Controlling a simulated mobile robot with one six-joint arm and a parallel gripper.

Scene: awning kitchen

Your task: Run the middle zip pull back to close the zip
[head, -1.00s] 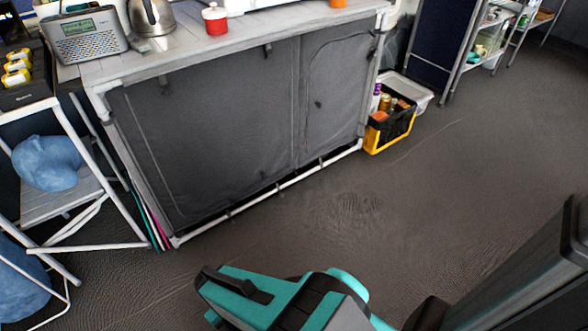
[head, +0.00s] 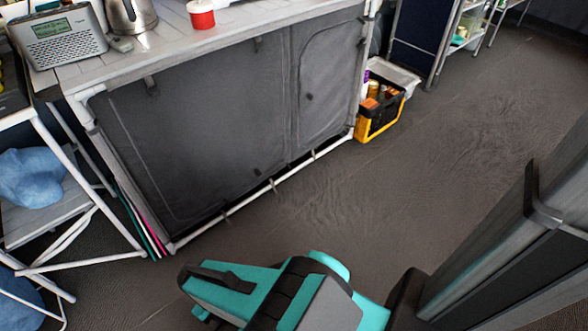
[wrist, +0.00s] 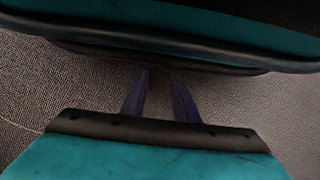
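A fabric-fronted cabinet (head: 220,120) with dark grey panels stands ahead in the head view. A vertical seam (head: 292,90) divides its front, and a curved seam outlines the right panel. Small dark tabs show on the front: one on the right panel (head: 309,97), one low on the left panel (head: 257,171). They are too small for me to tell which is the middle zip pull. My gripper (wrist: 160,75) is open and empty in the wrist view, two dark fingers apart over the floor. Its fingers do not show in the head view and are not at the cabinet.
The worktop carries a radio (head: 66,36), a kettle (head: 130,15) and a red pot (head: 201,14). A folding shelf stand (head: 80,257) is left of the cabinet. A black and yellow crate (head: 375,125) stands at its right end. The floor in front and to the right is clear.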

